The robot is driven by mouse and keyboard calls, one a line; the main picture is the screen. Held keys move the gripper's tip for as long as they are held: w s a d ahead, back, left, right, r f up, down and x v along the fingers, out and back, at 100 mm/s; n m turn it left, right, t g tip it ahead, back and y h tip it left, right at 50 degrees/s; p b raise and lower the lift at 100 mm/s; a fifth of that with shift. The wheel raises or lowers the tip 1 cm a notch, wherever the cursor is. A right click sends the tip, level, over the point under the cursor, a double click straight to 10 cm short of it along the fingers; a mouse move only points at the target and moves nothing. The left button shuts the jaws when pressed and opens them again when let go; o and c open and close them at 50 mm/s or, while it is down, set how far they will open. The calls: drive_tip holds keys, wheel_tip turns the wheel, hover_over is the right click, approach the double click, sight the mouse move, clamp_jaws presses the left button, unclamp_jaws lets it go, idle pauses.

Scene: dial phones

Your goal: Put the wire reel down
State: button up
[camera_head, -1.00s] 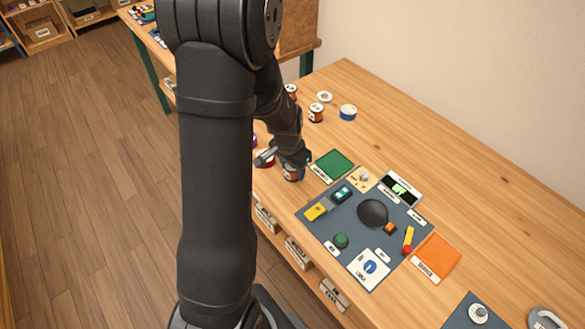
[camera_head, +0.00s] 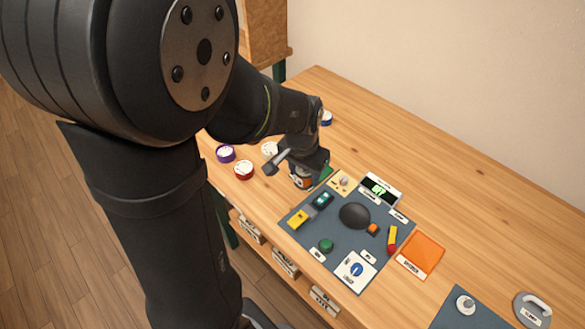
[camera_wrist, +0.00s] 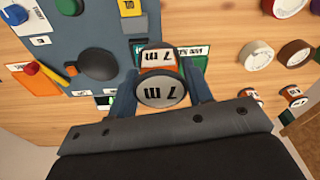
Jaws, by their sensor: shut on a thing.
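The wire reel (camera_wrist: 160,90), with a white label reading "7 m" and an orange body, is between the fingers of my gripper (camera_wrist: 163,84) in the wrist view. In the head view the reel (camera_head: 301,182) shows orange and white under my gripper (camera_head: 305,172), at the top left corner of the dark mat. A green pad (camera_head: 327,171) is mostly hidden behind my gripper. In the wrist view the green pad (camera_wrist: 197,50) shows just beyond the reel, partly covered by it. I cannot tell whether the reel touches the surface.
The dark mat (camera_head: 290,222) holds a black dome, small blocks and cards. An orange pad (camera_head: 421,255) lies to its right. Purple (camera_head: 225,153), red (camera_head: 243,170) and white (camera_head: 269,149) rolls stand left of my gripper. The table behind the mat is clear.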

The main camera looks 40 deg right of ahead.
drive_tip(key=shift+s+d+r, duration=0.2)
drive_tip(key=shift+d, duration=0.2)
drive_tip(key=w+d, duration=0.2)
drive_tip(key=d, duration=1.7)
drive_tip(key=w+f, duration=0.2)
drive_tip(key=w, duration=0.1)
drive_tip(key=w+f, duration=0.2)
drive_tip(key=w, duration=0.2)
drive_tip(key=w+f, duration=0.2)
drive_tip(key=w, duration=0.2)
drive_tip(key=shift+d+f, duration=0.25)
drive_tip(key=shift+d, duration=0.15)
drive_tip(key=shift+w+f, duration=0.15)
drive_tip(key=shift+f, duration=1.95)
drive_tip(key=shift+f, duration=0.15)
drive_tip(key=o, duration=1)
drive_tip(key=shift+o, duration=0.2)
